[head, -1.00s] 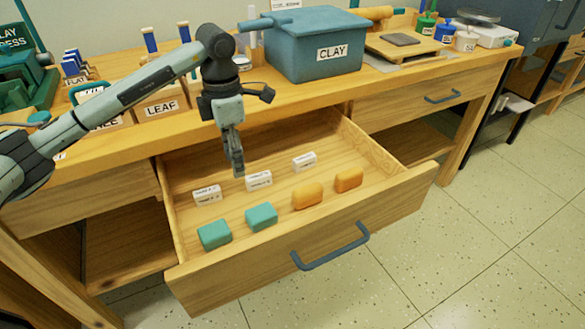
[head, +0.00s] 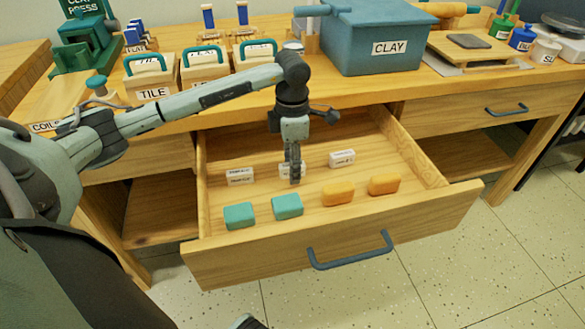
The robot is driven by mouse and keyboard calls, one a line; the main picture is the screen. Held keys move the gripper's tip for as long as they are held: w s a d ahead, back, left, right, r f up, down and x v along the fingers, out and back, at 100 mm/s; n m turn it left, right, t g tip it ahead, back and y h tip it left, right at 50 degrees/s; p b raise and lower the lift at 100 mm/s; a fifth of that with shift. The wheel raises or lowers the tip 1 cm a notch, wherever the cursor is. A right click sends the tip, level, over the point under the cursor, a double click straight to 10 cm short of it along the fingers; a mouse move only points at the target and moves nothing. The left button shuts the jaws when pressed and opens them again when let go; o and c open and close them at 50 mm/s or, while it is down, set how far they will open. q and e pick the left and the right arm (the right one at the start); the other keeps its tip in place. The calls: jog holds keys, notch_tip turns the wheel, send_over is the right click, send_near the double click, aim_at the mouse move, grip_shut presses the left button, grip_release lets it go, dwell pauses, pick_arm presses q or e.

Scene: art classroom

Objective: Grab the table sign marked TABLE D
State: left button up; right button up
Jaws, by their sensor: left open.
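Three small white table signs lie in a row in the open drawer: a left one (head: 240,176), a middle one (head: 284,170) and a right one (head: 342,158). Their print is too small to read, so I cannot tell which is TABLE D. My left gripper (head: 295,180) points down over the middle sign and hides much of it. It is open, with its fingertips at about the sign's height in the picture. I cannot tell whether they touch it or straddle it. My right gripper is not in view.
In front of the signs lie two teal blocks (head: 287,206) and two orange blocks (head: 338,193). The wooden drawer (head: 345,265) is pulled out with its blue handle. Above, the worktop holds labelled boxes, among them TILE (head: 153,93), and the blue CLAY bin (head: 375,40).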

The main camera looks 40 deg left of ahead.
pick_arm(q)
jog(key=shift+f, duration=0.1)
jog(key=c, duration=0.9)
jog(key=shift+c, duration=0.2)
